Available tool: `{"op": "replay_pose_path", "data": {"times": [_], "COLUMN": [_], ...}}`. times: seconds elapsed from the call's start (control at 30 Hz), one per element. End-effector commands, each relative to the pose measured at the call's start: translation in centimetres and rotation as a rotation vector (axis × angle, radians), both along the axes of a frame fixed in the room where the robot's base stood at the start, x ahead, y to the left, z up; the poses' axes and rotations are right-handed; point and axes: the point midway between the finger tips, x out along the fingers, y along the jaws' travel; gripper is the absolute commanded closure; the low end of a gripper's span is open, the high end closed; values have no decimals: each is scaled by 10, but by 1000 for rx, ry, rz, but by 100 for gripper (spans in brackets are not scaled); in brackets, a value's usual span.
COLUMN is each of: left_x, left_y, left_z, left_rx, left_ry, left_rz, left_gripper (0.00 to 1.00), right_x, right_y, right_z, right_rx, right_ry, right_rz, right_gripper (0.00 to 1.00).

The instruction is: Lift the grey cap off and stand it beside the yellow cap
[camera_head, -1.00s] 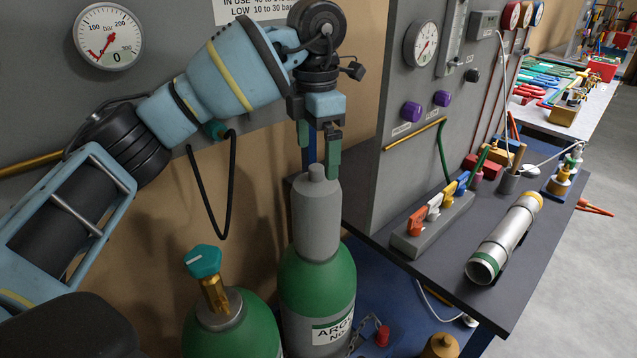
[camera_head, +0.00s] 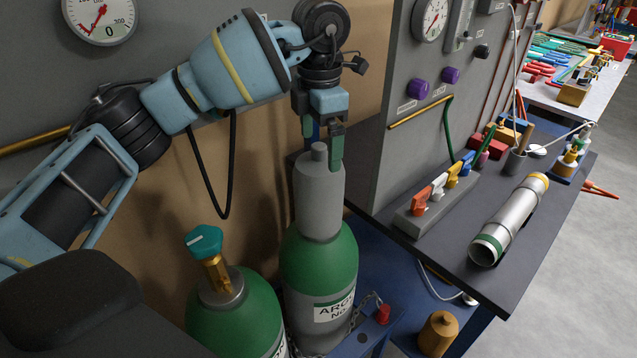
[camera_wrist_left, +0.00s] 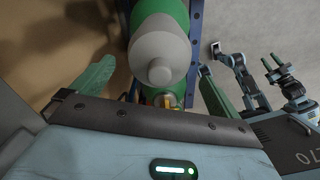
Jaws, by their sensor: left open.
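The grey cap (camera_head: 320,200) stands upright on the green argon cylinder (camera_head: 318,258), with a small knob on top. In the left wrist view the cap (camera_wrist_left: 159,48) is seen from above. My left gripper (camera_head: 322,150) is open at the cap's top. The yellow cap (camera_head: 438,333) stands upright at the lower right.
Left of the argon cylinder stands another green cylinder (camera_head: 235,312) with a teal-knobbed brass valve (camera_head: 205,250). A chain with a red piece (camera_head: 384,314) hangs beside the argon cylinder. The grey panel (camera_head: 400,130) and dark bench (camera_head: 480,255) are close on the right.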

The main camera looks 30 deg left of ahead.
Motion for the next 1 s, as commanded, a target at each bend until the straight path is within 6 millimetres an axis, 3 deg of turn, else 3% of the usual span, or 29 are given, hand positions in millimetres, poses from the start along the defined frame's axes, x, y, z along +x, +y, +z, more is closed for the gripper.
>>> {"op": "replay_pose_path", "data": {"times": [0.23,0.57,1.0], "left_x": [-1,-1,-1], "left_y": [0,0,0], "left_z": [-32,-37,-37], "left_rx": [1,0,0], "left_ry": [0,-1,-1], "left_rz": [1,0,1], "left_gripper": [0,1,59], "right_x": [6,5,4], "right_y": [0,0,1], "right_z": [6,6,4], "right_rx": [1,0,3], "right_ry": [-15,-14,-9], "right_rz": [-1,-1,-5], "right_gripper": [64,64,64]}}
